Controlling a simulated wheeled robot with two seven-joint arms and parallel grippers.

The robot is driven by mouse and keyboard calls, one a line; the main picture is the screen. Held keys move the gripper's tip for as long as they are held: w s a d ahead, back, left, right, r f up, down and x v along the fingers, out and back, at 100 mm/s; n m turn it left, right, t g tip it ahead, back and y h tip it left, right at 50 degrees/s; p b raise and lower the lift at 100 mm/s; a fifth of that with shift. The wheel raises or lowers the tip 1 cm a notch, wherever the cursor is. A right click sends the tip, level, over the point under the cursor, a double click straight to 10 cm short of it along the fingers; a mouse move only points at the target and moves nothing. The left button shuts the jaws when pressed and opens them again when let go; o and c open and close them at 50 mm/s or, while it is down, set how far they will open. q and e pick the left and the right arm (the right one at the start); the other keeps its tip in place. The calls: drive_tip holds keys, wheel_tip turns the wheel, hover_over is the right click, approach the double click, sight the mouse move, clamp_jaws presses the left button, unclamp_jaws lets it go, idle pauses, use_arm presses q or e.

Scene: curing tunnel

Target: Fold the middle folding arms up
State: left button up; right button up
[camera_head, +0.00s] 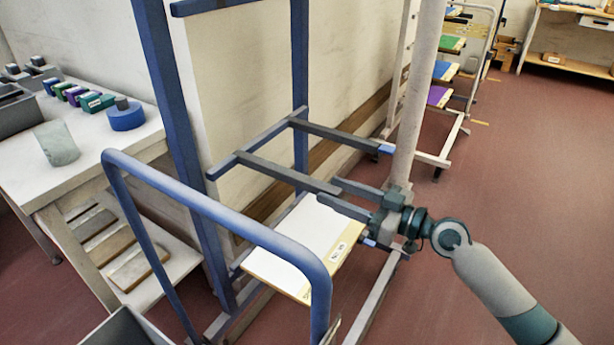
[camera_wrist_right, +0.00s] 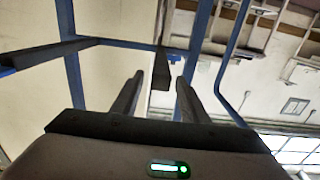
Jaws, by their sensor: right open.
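The middle folding arms are two dark grey bars on a blue crossbar of the blue rack. They stick out roughly level, side by side. The near arm (camera_head: 285,174) and the far arm (camera_head: 340,136) both show in the head view; the far one has a light blue tip. My right gripper (camera_head: 326,189) is open at the near arm's outer end. In the right wrist view, the near arm (camera_wrist_right: 161,70) shows between and beyond the fingers (camera_wrist_right: 158,85); I cannot tell if they touch it. The other arm (camera_wrist_right: 45,52) is at the left there. My left gripper is not in view.
A white board with a label (camera_head: 305,237) lies on the level below the arms. A blue curved rail (camera_head: 220,215) stands in front. A table (camera_head: 95,160) with small blocks is at the left. Another rack (camera_head: 445,70) with coloured boards stands behind. The floor at right is clear.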

sight(307, 179)
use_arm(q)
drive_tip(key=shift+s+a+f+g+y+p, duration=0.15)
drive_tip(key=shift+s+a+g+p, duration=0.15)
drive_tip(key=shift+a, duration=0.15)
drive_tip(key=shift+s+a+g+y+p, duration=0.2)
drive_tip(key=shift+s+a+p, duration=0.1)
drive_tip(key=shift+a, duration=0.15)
use_arm(e)
drive_tip(key=x, duration=0.8)
clamp_jaws()
